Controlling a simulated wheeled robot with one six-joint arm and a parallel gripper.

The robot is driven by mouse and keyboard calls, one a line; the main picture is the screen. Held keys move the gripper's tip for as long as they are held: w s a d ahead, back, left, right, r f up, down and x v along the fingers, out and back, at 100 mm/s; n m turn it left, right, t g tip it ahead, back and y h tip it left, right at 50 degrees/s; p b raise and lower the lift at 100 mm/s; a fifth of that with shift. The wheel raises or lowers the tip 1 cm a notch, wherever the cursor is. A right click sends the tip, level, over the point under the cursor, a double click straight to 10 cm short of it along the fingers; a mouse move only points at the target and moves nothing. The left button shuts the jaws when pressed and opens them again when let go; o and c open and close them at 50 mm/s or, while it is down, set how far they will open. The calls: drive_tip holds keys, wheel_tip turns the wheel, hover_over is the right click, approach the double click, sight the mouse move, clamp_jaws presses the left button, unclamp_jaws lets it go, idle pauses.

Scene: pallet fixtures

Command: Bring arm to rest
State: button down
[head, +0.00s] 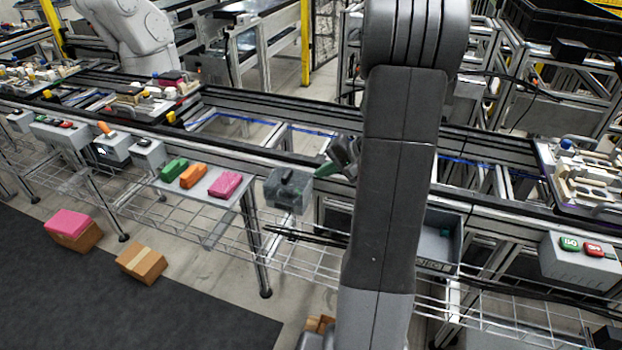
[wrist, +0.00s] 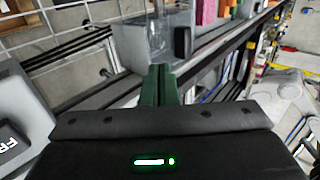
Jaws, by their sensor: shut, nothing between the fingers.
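My arm (head: 398,180) rises through the right-centre of the head view and hides part of the conveyor behind it. My gripper (head: 328,169) shows just left of the arm, its green fingers pointing left beside a grey box with a clear cover (head: 288,190). In the wrist view my gripper (wrist: 159,83) has its two green fingers together, with nothing between them. The clear-covered box (wrist: 150,38) lies just beyond the fingertips there; I cannot tell the exact gap.
A grey shelf (head: 213,200) holds green, orange and pink blocks left of my gripper. A grey reject bin (head: 440,245) is right of my arm. The conveyor rail (head: 250,155) runs behind.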

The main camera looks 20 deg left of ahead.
drive_tip(key=v, duration=0.5)
drive_tip(key=shift+d+r, duration=0.2)
drive_tip(key=shift+r, duration=0.05)
